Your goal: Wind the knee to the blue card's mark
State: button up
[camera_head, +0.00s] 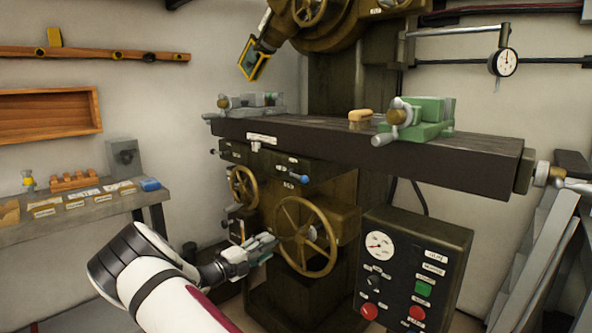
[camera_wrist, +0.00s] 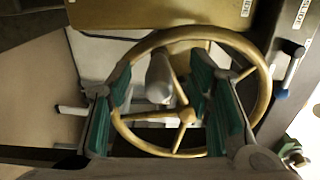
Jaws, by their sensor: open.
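A large brass handwheel (camera_head: 334,228) sits on the front of the dark olive milling machine's knee (camera_head: 345,218). In the wrist view the wheel (camera_wrist: 263,95) fills the middle, with a grey crank handle (camera_wrist: 159,80) standing out from it toward me. My gripper (camera_head: 265,247) is at the wheel's left side. Its green-padded fingers (camera_wrist: 162,84) are apart, one on each side of the grey handle, with visible gaps. No card that I can surely call the blue one shows. A small blue item (camera_head: 150,184) lies on the left bench among pale cards, too small to read.
A smaller brass handwheel (camera_head: 244,187) is up and left of my gripper. A blue-tipped lever (camera_head: 303,178) sits above the large wheel. A control box (camera_head: 452,245) with buttons stands close to the right. The machine's long table (camera_head: 470,160) overhangs above.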

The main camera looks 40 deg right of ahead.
jog(key=a+p, duration=0.1)
jog(key=a, duration=0.6)
jog(key=shift+s+a, duration=0.15)
dwell(0.3)
jog(key=s+a+r+m+g+y, duration=0.1)
jog(key=s+a+r+m+y, duration=0.1)
jog(key=s+r+m+y, duration=0.4)
jog(key=s+a+r+m+g+y, duration=0.1)
jog(key=s+a+r+m+g, duration=0.15)
jog(key=s+r+m, duration=0.45)
jog(key=s+a+r+m+g+y, duration=0.1)
jog(key=s+a+r+m+y, duration=0.25)
jog(key=s+m, duration=0.55)
jog(key=s+a+r+m+t+y, duration=0.1)
jog(key=s+a+m+t+y, duration=0.1)
jog(key=s+a+m, duration=0.45)
jog(key=s+a+r+m+t+y, duration=0.1)
jog(key=s+a+m+y, duration=0.25)
jog(key=s, duration=0.65)
jog(key=s+a+r+m+t+y, duration=0.1)
jog(key=s+a+m+t+y, duration=0.1)
jog(key=s+a+m, duration=0.55)
notch_tip(320, 180, up, 21)
jog(key=s+d+n+t+p, duration=0.1)
jog(key=n+t+p, duration=0.2)
jog(key=p, duration=1.6)
jog(key=shift+d+p, duration=0.2)
jog(key=shift+p, duration=0.2)
